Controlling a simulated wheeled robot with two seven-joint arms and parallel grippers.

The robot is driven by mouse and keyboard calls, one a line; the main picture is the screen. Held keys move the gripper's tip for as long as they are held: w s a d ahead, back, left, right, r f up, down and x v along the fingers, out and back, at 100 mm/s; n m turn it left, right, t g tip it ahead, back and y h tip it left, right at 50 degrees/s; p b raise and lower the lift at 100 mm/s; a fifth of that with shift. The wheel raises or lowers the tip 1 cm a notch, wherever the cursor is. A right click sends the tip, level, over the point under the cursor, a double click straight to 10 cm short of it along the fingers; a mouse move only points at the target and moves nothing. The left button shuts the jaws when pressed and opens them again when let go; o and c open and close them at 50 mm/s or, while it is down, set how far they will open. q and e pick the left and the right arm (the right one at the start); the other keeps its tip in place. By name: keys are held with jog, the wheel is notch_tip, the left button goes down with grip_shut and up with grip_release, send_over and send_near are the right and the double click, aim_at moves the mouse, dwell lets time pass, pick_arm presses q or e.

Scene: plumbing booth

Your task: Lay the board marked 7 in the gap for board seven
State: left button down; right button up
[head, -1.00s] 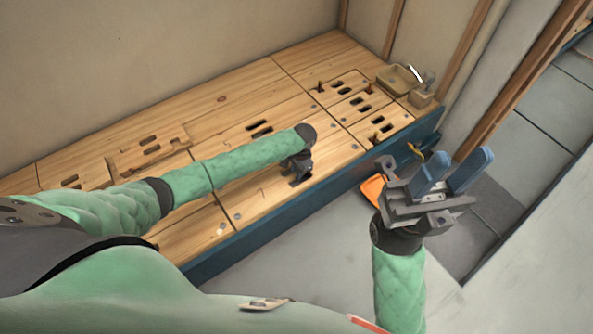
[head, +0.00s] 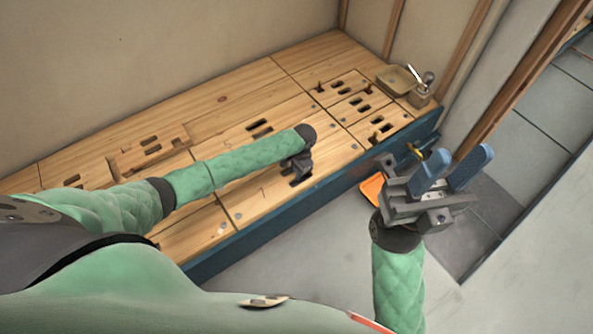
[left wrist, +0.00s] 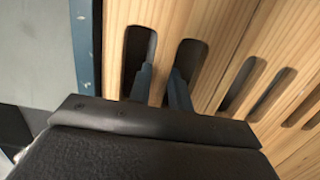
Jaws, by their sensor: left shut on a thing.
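My left gripper (head: 298,172) is low over the front part of the wooden deck. In the left wrist view its two blue fingers (left wrist: 161,90) reach into two neighbouring slots of a pale wooden board (left wrist: 163,50), shut on the strip between them. In the head view my arm and gripper cover part of this board (head: 270,190), which lies about level with the deck. I cannot read a 7 on any board. My right gripper (head: 448,172) is open and empty, off the front edge.
Smaller slotted boards (head: 360,106) with upright pegs fill the deck's right end. A shallow tan tray (head: 398,78) and a small block with a metal knob (head: 421,96) stand behind them. A blue side panel (head: 340,190) runs along the front. An orange tray (head: 373,188) lies below it.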

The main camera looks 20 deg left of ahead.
pick_arm(q)
jog(key=shift+f, duration=0.1)
dwell(0.6)
jog(key=c, duration=1.2)
grip_release()
jog(key=shift+f, duration=0.15)
